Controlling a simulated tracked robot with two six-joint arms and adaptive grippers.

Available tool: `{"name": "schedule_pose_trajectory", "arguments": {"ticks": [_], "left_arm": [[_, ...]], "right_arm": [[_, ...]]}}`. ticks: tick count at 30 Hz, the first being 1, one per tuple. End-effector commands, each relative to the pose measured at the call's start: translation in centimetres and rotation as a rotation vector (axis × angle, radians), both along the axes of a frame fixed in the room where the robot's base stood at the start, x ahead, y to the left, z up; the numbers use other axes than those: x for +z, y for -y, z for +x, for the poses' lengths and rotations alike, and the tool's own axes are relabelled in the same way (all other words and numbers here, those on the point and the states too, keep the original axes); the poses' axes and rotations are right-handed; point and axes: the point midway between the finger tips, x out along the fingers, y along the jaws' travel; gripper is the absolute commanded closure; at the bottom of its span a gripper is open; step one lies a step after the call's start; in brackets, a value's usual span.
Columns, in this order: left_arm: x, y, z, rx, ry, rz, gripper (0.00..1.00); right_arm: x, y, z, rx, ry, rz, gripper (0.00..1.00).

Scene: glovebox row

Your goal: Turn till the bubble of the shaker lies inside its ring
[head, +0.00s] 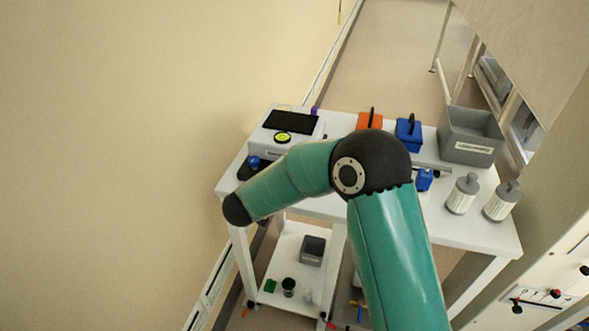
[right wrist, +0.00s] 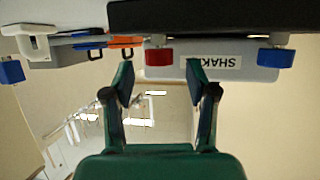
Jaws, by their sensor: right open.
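The shaker (head: 305,123), a white device with a dark top, stands at the table's far left. Its round yellow level (head: 283,138) has a dark rim; the bubble's place is too small to tell. A blue knob (head: 254,162) shows at its front left. In the right wrist view the shaker's labelled body (right wrist: 222,66) is at the top, with a red knob (right wrist: 159,57) and a blue knob (right wrist: 276,57). My right gripper (right wrist: 160,78) is open and empty, its fingertips apart on either side of the red knob's line. My arm hides it in the head view. My left gripper is not visible.
An orange box (head: 370,121), a blue box (head: 408,134) and a grey bin (head: 470,136) stand along the table's back. Two grey-topped bottles (head: 462,195) stand at the right. A wall (head: 120,150) lies close on the left. The lower shelf holds a small grey bin (head: 313,250).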

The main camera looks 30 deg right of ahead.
Motion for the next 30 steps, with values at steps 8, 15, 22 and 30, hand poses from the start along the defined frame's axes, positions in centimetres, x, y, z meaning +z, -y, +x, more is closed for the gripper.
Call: {"name": "schedule_pose_trajectory", "arguments": {"ticks": [8,15,22,30], "left_arm": [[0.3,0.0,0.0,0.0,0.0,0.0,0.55],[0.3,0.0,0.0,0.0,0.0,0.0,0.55],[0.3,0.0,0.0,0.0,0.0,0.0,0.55],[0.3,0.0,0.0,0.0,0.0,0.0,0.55]], "right_arm": [[-0.8,1.7,1.0,0.0,0.001,0.0,0.43],[-0.8,1.8,1.1,0.0,0.001,0.0,0.43],[-0.8,1.7,1.0,0.0,0.001,0.0,0.76],[-0.8,1.7,1.1,-0.001,0.002,0.001,1.0]]}}
